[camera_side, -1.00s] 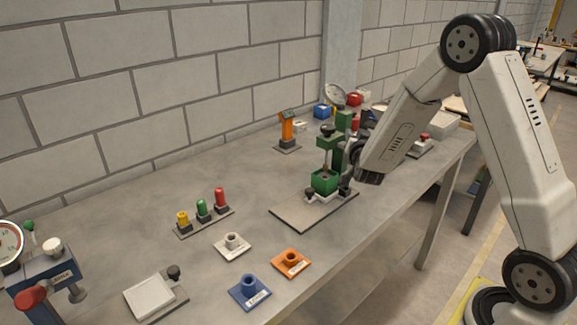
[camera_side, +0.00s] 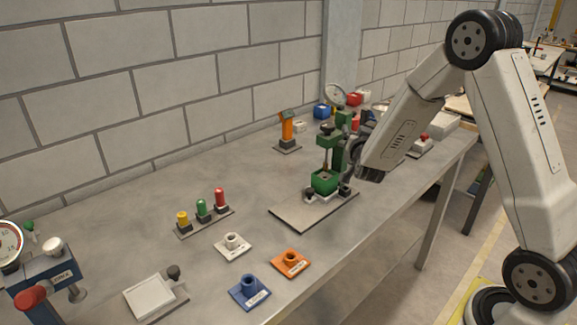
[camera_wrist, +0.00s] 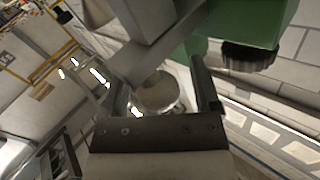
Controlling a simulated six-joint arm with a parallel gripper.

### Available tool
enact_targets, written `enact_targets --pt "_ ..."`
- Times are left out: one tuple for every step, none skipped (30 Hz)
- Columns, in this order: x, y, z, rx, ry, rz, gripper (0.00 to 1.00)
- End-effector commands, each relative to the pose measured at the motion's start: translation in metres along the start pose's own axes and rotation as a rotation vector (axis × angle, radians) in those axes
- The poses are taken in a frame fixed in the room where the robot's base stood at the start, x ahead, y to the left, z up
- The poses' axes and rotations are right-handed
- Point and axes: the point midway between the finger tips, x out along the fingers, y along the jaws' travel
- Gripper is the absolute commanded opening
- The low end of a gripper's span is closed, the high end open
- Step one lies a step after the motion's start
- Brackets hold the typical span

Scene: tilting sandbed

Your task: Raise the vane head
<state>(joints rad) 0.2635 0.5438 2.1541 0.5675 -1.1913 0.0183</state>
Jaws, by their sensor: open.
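The green vane stand (camera_side: 343,152) stands on a grey base plate (camera_side: 290,213). Its vane head (camera_side: 327,140), green with a black knob on top, sits on the stand over a green cup (camera_side: 324,181), and a thin shaft runs down toward the cup. My gripper shows beside the stand's right side, its fingers mostly hidden in the side view. In the wrist view my gripper (camera_wrist: 162,98) is open, and a round pale disc shows between the fingers; I cannot tell whether they touch it. A green block (camera_wrist: 245,18) with a black knob (camera_wrist: 248,57) is close at the upper right.
An orange post (camera_side: 287,128) stands behind to the left. Yellow, green and red pegs (camera_side: 202,209) stand on a strip. White (camera_side: 233,244), orange (camera_side: 291,261) and blue (camera_side: 249,289) holders lie at the front. The table left of the stand is mostly clear.

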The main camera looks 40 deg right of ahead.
Motion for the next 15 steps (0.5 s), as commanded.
enact_targets --pt "-0.003 0.0 0.0 0.0 0.0 -0.001 0.79" --pt "-0.004 0.0 0.0 0.0 0.0 -0.001 0.79" --pt "-0.007 0.0 0.0 0.0 0.0 0.0 0.79" --pt "-0.01 -0.001 0.0 0.0 -0.001 0.0 0.79" --pt "-0.013 -0.001 0.0 0.0 -0.001 -0.001 0.79" --pt "-0.016 -0.001 0.0 0.001 -0.001 -0.001 0.79" --pt "-0.02 -0.001 0.0 0.001 0.0 -0.002 0.79" --pt "-0.023 -0.001 0.0 0.0 0.0 -0.002 0.79" --pt "-0.028 -0.001 0.0 0.0 0.0 -0.002 0.79" --pt "-0.032 -0.001 0.0 0.001 0.0 -0.002 0.79" --pt "-0.036 -0.001 0.0 0.001 -0.001 -0.002 0.79" --pt "-0.041 -0.001 -0.001 0.002 0.001 -0.002 0.79" --pt "-0.044 -0.001 -0.001 0.001 0.001 -0.002 0.79" --pt "-0.048 -0.001 -0.001 0.001 0.001 -0.002 0.79" --pt "-0.053 -0.001 -0.001 0.001 0.001 -0.002 0.79"
